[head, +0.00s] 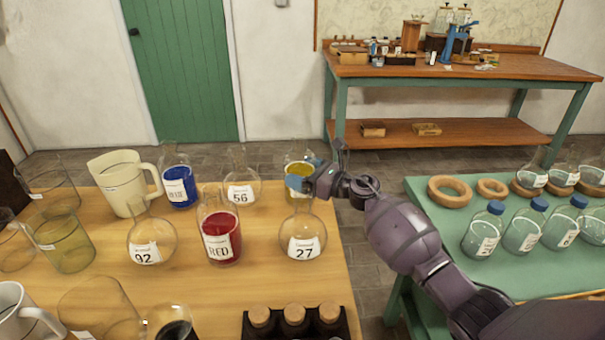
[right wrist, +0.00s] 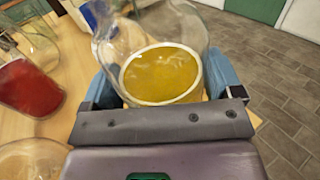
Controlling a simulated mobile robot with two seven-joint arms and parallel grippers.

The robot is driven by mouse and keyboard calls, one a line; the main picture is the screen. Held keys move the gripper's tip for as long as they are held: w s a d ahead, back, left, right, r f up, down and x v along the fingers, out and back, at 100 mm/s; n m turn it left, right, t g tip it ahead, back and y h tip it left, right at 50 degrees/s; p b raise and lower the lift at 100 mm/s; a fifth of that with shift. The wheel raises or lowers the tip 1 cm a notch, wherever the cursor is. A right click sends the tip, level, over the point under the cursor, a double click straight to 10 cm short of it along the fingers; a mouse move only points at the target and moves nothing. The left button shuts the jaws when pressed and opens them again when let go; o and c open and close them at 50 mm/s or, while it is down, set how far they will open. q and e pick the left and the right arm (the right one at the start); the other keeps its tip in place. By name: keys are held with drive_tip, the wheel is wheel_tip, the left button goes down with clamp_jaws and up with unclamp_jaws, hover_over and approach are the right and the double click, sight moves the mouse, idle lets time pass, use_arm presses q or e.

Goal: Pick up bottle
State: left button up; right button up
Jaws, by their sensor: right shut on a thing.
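A clear glass bottle of yellow liquid (head: 297,168) is at the far right corner of the wooden table, behind the round flask labelled 27 (head: 303,238). My right gripper (head: 304,180) reaches it from the right and is shut on it. In the right wrist view the bottle (right wrist: 163,72) sits between the two blue fingers of the gripper (right wrist: 164,88), its yellow liquid showing. I cannot tell whether its base touches the table. My left gripper is not in view.
Close by on the wooden table (head: 290,290) stand flask 56 (head: 241,192), a red-filled bottle (head: 220,240), a blue-filled vessel (head: 179,188) and a cream jug (head: 120,180). A green table (head: 440,268) with several blue-capped bottles is at right. A floor gap separates the tables.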

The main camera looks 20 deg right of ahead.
sight(303, 162)
drive_tip(key=shift+r+p, duration=0.4)
drive_tip(key=shift+r, duration=1.1)
wheel_tip(303, 162, up, 12)
drive_tip(key=p, duration=0.3)
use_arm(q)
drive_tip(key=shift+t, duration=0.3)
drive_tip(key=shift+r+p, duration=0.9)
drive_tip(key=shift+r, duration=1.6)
use_arm(e)
drive_tip(key=shift+r, duration=2.6)
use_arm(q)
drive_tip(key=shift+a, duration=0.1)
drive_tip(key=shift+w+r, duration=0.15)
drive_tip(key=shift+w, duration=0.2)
use_arm(e)
drive_tip(key=shift+r, duration=0.1)
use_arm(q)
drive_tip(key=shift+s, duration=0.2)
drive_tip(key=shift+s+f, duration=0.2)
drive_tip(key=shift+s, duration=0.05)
